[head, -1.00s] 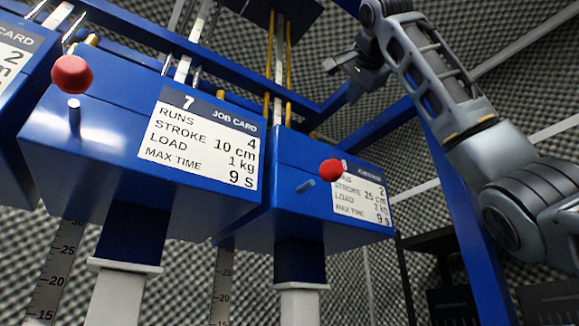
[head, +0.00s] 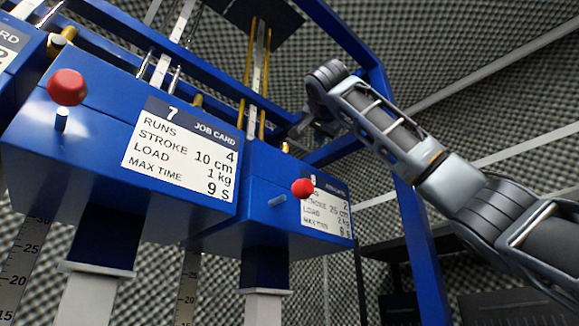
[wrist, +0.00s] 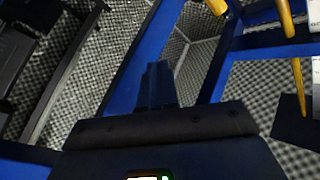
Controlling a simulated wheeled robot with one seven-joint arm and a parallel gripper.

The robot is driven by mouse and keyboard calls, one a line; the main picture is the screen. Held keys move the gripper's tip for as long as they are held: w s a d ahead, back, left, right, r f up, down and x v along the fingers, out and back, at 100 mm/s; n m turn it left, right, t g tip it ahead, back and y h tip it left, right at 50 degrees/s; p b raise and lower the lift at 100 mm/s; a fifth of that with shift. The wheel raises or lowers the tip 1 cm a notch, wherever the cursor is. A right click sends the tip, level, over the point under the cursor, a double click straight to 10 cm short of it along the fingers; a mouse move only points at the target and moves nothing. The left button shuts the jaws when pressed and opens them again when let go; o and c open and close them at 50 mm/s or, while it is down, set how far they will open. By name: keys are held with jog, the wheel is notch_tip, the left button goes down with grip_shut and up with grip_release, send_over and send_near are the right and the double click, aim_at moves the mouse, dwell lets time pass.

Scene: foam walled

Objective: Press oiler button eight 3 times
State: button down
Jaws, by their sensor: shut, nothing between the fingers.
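Two blue boxes stand side by side; the nearer one's job card (head: 180,150) reads 7. The box to its right (head: 262,165) has a card whose number is hidden by a red ball knob (head: 302,188). A small brass-coloured button (head: 285,147) shows at the top rear of this right box; it is probably the oiler button, but I see no label. My gripper (head: 298,130) is dark and small in the head view, just above and behind that box's top, close to the brass button. In the wrist view its fingers (wrist: 158,85) are together and empty. I cannot tell whether it touches the button.
A blue post (head: 425,250) and blue beams frame the right side. Yellow rods (head: 264,85) rise behind the right box and show in the wrist view (wrist: 285,15). Another red knob (head: 67,87) sits on box 7. Foam walls surround everything.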

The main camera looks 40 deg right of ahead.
jog(key=w+p, duration=0.4)
jog(key=w, duration=0.4)
jog(key=shift+w+p, duration=0.15)
jog(key=shift+p, duration=0.25)
jog(key=shift+w+a, duration=0.1)
dwell(1.6)
jog(key=shift+w, duration=0.35)
jog(key=shift+w, duration=0.4)
dwell(0.8)
jog(key=shift+s+b, duration=0.55)
jog(key=shift+s, duration=0.3)
